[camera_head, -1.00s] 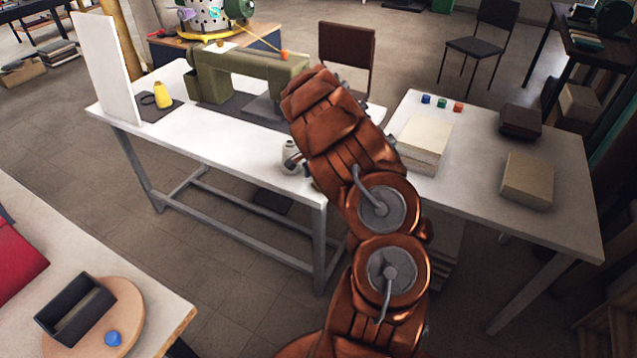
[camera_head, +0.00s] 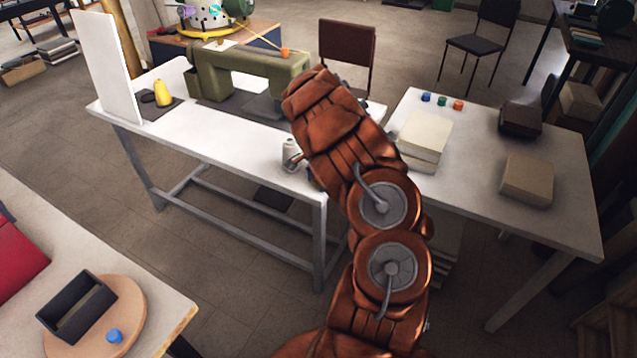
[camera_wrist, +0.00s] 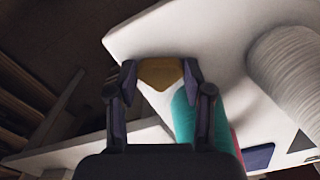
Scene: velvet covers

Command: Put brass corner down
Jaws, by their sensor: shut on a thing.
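My gripper (camera_wrist: 159,77) shows in the wrist view. Its two dark fingers are shut on the brass corner (camera_wrist: 160,72), a small golden piece with a pointed lower edge. The corner is held between the fingertips, with a white surface (camera_wrist: 200,40) behind it. I cannot tell how far it is from that surface.
In the wrist view a teal object (camera_wrist: 184,118) and a pale ridged cylinder (camera_wrist: 288,72) are close by on the right. In the head view, a green sewing machine (camera_head: 208,82) and a pale spool (camera_head: 290,150) stand on the table. A side table (camera_head: 480,190) holds boxes.

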